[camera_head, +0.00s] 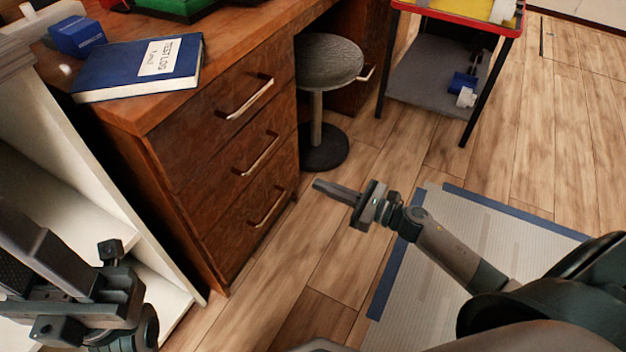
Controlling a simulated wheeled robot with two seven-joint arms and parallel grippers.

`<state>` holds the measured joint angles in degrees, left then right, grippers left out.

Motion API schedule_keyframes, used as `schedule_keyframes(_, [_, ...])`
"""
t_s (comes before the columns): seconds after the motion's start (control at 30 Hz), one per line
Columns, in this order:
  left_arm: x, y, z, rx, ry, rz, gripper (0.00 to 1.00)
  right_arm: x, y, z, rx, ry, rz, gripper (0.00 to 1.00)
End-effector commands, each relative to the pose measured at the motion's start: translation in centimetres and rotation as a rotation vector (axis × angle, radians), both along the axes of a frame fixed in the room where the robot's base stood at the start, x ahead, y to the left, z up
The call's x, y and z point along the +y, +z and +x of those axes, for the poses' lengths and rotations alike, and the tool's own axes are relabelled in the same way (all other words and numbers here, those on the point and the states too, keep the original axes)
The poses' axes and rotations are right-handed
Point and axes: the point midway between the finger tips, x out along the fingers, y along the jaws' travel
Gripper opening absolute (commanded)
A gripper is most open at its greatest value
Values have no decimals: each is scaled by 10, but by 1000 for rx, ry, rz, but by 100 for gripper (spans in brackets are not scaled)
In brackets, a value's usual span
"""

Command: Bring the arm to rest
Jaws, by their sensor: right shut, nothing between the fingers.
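My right gripper (335,191) is in the middle of the head view, at the end of my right arm, which reaches in from the lower right. Its fingers are together with nothing between them. It is in the air over the wood floor, to the right of the desk drawers, touching nothing. My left gripper (35,250) is at the lower left, in front of the white shelf. Part of it is cut off by the frame's edge, and I cannot tell whether its fingers are apart.
A wooden desk (215,160) with several drawers stands at left, bearing a blue book (110,75). A round stool (328,60) stands beside it. A white shelf unit (70,165) is at far left. A red-rimmed cart (460,22) is at the back. A blue-edged mat (480,215) lies at right.

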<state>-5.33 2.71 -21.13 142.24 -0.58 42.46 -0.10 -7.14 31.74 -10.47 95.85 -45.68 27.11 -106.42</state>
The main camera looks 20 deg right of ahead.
Motion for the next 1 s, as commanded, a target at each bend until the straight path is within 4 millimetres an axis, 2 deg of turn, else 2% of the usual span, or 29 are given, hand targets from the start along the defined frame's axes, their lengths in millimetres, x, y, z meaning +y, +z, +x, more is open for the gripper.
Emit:
schedule_keyframes(0.17, [0, -2, 0, 9, 2, 1, 37, -4, 0, -6, -1, 1, -1, 0])
schedule_keyframes(0.73, [0, 0, 3, 9, 5, 10, 37, -4, 0, -5, 5, -4, 8, 0])
schedule_keyframes(0.87, [-3, -4, 14, 66, 10, 28, 37, -4, 3, -4, 34, -41, 60, 0])
schedule_keyframes(1.0, [-9, -17, 43, 212, 24, 74, 37, -7, 7, -2, 117, -135, 200, 0])
